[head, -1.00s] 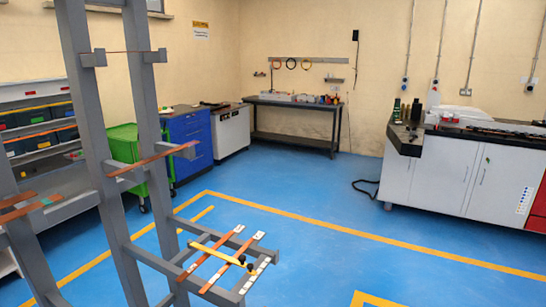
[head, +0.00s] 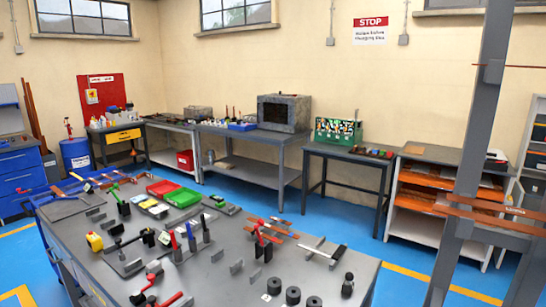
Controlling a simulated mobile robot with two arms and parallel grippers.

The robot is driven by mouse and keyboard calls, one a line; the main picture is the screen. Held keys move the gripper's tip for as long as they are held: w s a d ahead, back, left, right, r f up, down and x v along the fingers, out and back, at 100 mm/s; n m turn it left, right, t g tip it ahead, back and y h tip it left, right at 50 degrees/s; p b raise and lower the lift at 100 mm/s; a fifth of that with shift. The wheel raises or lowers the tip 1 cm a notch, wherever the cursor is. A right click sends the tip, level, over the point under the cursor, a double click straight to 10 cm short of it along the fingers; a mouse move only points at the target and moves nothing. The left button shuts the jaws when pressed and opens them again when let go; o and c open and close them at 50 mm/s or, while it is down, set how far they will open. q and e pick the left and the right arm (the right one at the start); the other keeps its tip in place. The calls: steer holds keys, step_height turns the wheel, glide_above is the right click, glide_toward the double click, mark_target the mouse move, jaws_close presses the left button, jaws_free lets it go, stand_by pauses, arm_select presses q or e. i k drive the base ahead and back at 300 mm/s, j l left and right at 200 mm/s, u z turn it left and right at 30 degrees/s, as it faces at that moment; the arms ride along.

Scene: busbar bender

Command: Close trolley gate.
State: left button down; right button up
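A grey upright frame (head: 474,150) with copper bars (head: 500,217) across it stands at the right edge of the head view. It may be part of the trolley, but I cannot tell. No gate that I can make out shows in this view. Neither of my grippers is in view.
A large grey workbench (head: 215,270) with small tools and black cylinders (head: 274,286) fills the foreground. Behind it stand a table with a grey box oven (head: 284,112), a dark table (head: 345,158) with a green holder (head: 338,130), and a shelf unit (head: 418,211). Blue floor (head: 400,262) lies between.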

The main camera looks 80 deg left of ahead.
mark_target(84, 182)
steer(key=u, duration=4.1)
steer(key=i+j+u, duration=0.25)
steer(key=i+j, duration=0.25)
steer(key=j, duration=0.15)
steer(key=i+j+u, duration=0.1)
steer(key=i+j, duration=0.15)
steer(key=i, duration=0.5)
steer(key=i+j+u, duration=0.1)
steer(key=i, duration=0.65)
steer(key=i+j+u, duration=0.1)
steer(key=i, duration=1.8)
steer(key=i+j, duration=0.15)
steer(key=i, duration=1)
steer(key=i+z, duration=0.1)
steer(key=i, duration=0.5)
steer(key=i+z, duration=0.15)
steer(key=i, duration=0.5)
steer(key=i+j+z, duration=0.1)
steer(key=i, duration=0.5)
steer(key=i+z, duration=0.25)
steer(key=z, duration=0.15)
steer(key=i+z, duration=0.2)
steer(key=z, duration=0.2)
steer(key=i+j+z, duration=0.15)
steer(key=z, duration=0.25)
steer(key=i+j+z, duration=0.2)
steer(key=z, duration=0.2)
steer(key=i, duration=0.05)
